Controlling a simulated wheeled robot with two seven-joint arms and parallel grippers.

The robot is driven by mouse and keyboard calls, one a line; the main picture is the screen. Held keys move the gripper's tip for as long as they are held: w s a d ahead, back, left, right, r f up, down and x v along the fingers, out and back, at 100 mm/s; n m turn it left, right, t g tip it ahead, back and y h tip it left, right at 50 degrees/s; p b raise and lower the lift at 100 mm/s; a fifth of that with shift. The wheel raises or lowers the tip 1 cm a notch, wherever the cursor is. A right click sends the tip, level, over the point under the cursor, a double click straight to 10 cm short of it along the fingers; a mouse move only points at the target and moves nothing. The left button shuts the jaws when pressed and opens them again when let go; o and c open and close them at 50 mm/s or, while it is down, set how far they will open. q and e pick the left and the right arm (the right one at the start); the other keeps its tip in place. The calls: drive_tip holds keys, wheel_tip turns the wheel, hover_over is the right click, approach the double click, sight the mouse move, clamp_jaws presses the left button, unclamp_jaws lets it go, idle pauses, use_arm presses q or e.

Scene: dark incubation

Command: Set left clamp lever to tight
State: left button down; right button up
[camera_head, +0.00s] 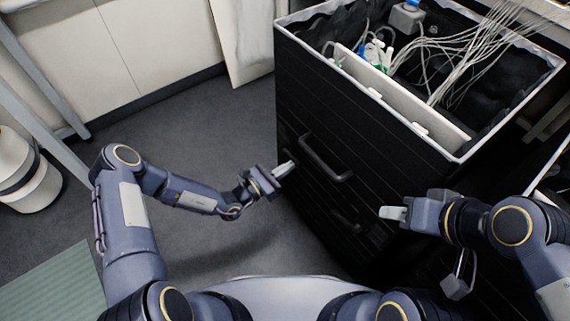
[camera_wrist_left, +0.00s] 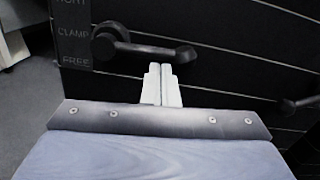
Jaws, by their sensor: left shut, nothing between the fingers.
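In the left wrist view, the left clamp lever (camera_wrist_left: 150,48) is a dark bar on the black panel. It runs from a round pivot at the left to a knob at the right, nearly level with a slight drop. A label plate (camera_wrist_left: 73,35) beside the pivot reads CLAMP and FREE, with a cut-off word above. My left gripper (camera_wrist_left: 161,84) is shut and empty, its pale fingertips just below the lever in the picture; contact cannot be told. In the head view, my left gripper (camera_head: 284,169) is at the box's left front edge. My right gripper (camera_head: 392,213) looks shut before the panel.
A black open-topped box (camera_head: 360,130) holds tubes and cables inside a white rim. A dark pull handle (camera_head: 326,160) sticks out of its front, right of my left gripper. A white bin (camera_head: 25,180) stands far left.

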use_arm(q)
wheel_tip(320, 180, up, 2)
drive_tip(key=n+p, duration=0.2)
drive_tip(key=n, duration=0.1)
drive_tip(key=shift+r+n+p, duration=0.15)
drive_tip(key=shift+n+p, duration=0.15)
drive_tip(key=shift+n, duration=0.1)
drive_tip(key=shift+r+p, duration=0.2)
drive_tip(key=shift+p, duration=0.15)
drive_tip(key=p+v, duration=0.1)
drive_tip(key=v, duration=0.6)
drive_tip(key=shift+s+a, duration=0.3)
drive_tip(key=shift+s, duration=0.05)
